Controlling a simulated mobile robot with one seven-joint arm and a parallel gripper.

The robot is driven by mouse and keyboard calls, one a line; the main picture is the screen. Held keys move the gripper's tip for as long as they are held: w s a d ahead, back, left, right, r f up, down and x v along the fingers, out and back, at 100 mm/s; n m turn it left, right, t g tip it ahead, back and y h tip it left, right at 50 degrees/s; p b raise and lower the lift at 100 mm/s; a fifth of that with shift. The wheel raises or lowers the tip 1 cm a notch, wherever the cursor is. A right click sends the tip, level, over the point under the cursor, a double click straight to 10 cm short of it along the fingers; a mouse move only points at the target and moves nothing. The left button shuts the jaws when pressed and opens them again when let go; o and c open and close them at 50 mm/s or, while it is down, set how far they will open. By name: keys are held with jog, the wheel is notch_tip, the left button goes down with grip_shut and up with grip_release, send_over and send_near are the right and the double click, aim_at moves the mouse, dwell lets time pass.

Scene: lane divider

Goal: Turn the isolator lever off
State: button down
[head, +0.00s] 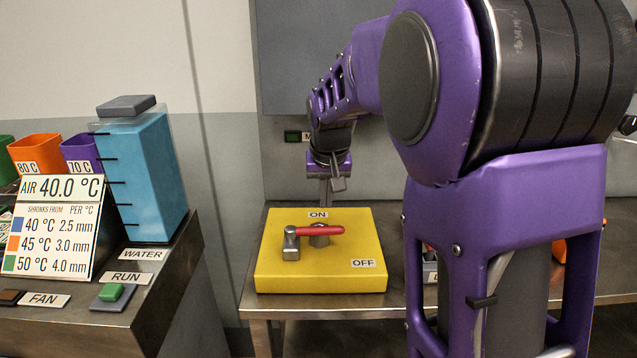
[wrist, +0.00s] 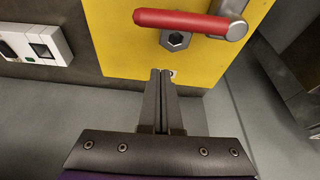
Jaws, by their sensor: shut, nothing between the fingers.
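The yellow isolator box (head: 275,270) sits on the metal bench. Its lever has a red handle (head: 322,230) and a grey metal block (head: 291,244) at the left end. The handle lies roughly left to right; a grey hex nut (wrist: 176,41) shows beside it in the wrist view. The ON label (head: 318,214) is at the box's far edge, the OFF label (head: 363,264) at its near right. My gripper (wrist: 163,72) is shut and empty at the far edge of the box, apart from the red handle (wrist: 180,21). Its fingertips partly cover a small label.
At left, a bench carries a blue water tank (head: 145,170), a temperature sign (head: 55,225), a green RUN button (head: 111,292) and coloured bins (head: 36,152). A white switch panel (wrist: 35,43) is left of the box in the wrist view. My arm hides the bench's right part.

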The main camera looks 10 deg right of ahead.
aim_at(328, 227)
jog(key=shift+s+f, duration=0.25)
jog(key=shift+f, duration=0.35)
jog(key=shift+s+a, duration=0.2)
jog(key=shift+s, duration=1)
jog(key=shift+s+f, duration=0.15)
jog(key=shift+s, duration=0.2)
jog(key=shift+s+a+f+b, duration=0.15)
jog(key=shift+s+b, duration=0.2)
jog(key=shift+s, duration=0.35)
